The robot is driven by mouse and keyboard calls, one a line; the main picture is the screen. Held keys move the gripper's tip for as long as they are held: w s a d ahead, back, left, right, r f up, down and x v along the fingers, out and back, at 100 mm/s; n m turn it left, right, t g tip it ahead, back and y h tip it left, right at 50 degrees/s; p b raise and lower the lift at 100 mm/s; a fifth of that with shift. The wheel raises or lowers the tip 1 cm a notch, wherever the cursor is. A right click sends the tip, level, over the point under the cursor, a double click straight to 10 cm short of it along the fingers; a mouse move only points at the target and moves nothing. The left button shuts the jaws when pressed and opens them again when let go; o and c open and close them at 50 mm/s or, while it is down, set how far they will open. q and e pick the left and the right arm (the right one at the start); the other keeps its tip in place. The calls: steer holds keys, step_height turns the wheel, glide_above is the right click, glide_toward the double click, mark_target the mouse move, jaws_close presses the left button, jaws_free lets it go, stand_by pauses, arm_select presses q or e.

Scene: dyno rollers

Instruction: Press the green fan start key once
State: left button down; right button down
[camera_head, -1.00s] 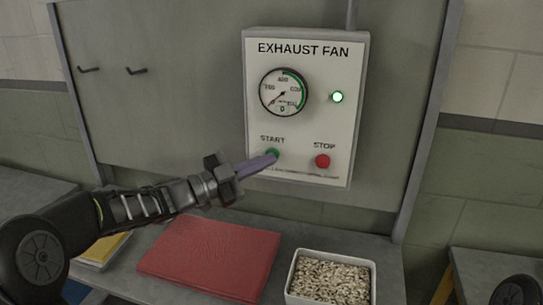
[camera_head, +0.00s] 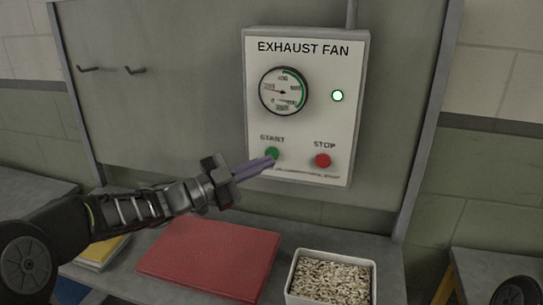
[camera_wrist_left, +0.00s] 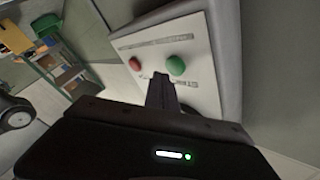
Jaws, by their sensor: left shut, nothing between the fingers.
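The green start key (camera_head: 272,153) sits at the lower left of the white exhaust fan box (camera_head: 352,75). The red stop key (camera_head: 322,160) is to its right. The gauge (camera_head: 284,92) has its needle pointing left, and the lamp (camera_head: 337,97) glows green. My left gripper (camera_head: 272,163) is shut and empty, its fingertips just below the start key in the head view. In the left wrist view, the green key (camera_wrist_left: 176,65) stands clear beyond the shut fingers (camera_wrist_left: 161,78), with a visible gap. My right gripper is not in view.
A red mat or folder (camera_head: 205,262) lies on the bench (camera_head: 140,238) below the box. A white tray (camera_head: 292,283) of pale pieces stands to its right. Two dark hooks (camera_head: 88,69) are on the panel at left.

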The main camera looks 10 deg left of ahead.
arm_select(q)
steer(key=s+b, duration=0.1)
steer(key=s, duration=0.4)
steer(key=shift+a, duration=0.15)
steer(key=shift+f, duration=0.1)
stand_by(0.8)
